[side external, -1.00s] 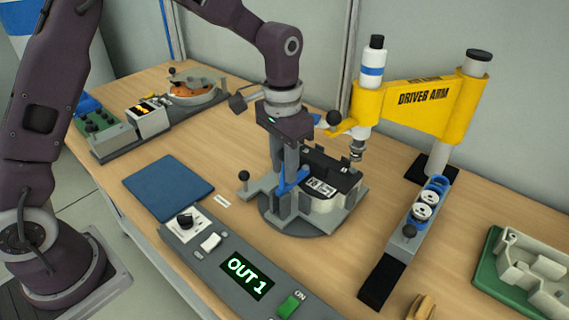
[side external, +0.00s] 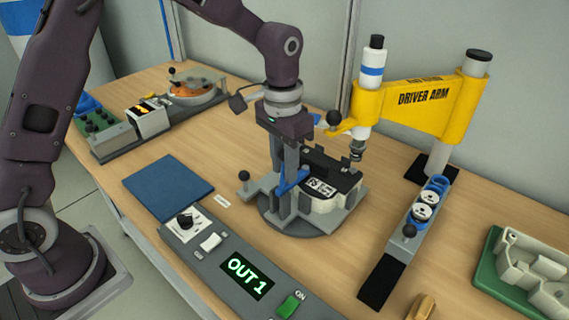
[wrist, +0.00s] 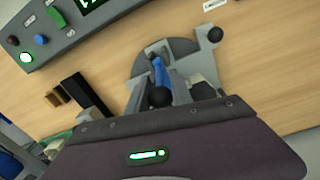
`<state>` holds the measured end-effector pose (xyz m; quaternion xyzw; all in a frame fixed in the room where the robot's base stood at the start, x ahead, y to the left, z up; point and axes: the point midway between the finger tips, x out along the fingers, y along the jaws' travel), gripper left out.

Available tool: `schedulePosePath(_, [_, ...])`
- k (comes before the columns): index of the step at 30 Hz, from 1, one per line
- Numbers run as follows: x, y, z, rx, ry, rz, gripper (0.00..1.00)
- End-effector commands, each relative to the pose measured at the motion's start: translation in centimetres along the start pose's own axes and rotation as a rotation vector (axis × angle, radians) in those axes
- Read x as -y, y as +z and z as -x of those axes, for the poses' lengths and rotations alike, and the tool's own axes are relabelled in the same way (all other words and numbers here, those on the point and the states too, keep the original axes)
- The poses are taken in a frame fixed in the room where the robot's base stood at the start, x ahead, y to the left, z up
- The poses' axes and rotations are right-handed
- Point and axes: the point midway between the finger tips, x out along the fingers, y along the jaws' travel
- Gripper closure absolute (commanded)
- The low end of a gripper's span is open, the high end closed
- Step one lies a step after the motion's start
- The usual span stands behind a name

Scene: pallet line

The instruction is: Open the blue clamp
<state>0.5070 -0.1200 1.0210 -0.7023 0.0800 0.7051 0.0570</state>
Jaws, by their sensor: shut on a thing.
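The blue clamp (side external: 292,182) is a blue lever on the grey round fixture (side external: 285,222). The fixture holds a white and black part with a label (side external: 321,189). My gripper (side external: 283,176) points down over the left side of the fixture and is shut on the blue clamp. The exact contact is partly hidden by the fingers. In the wrist view the blue clamp (wrist: 160,72) stands over the fixture (wrist: 150,62), with a black knob (wrist: 160,97) close to it. The fingertips are mostly hidden there by the gripper body.
The yellow driver arm (side external: 420,100) stands close to the right, its driver tip beside the fixture. A control panel (side external: 215,240) reading OUT 1 lies in front. A blue mat (side external: 168,188) lies left. A grey rail with blue rings (side external: 415,225) stands right.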

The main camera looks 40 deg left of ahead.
Motion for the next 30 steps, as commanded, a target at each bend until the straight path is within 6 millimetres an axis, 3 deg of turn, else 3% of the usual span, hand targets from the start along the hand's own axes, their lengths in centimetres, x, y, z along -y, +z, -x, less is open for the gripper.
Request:
schedulePosePath(11, [-0.2,0.6,0.2,-0.078,-0.014,-0.005,1.0])
schedulePosePath(30, [-1.0,4.0,-0.4,-0.514,-0.099,-0.024,1.0])
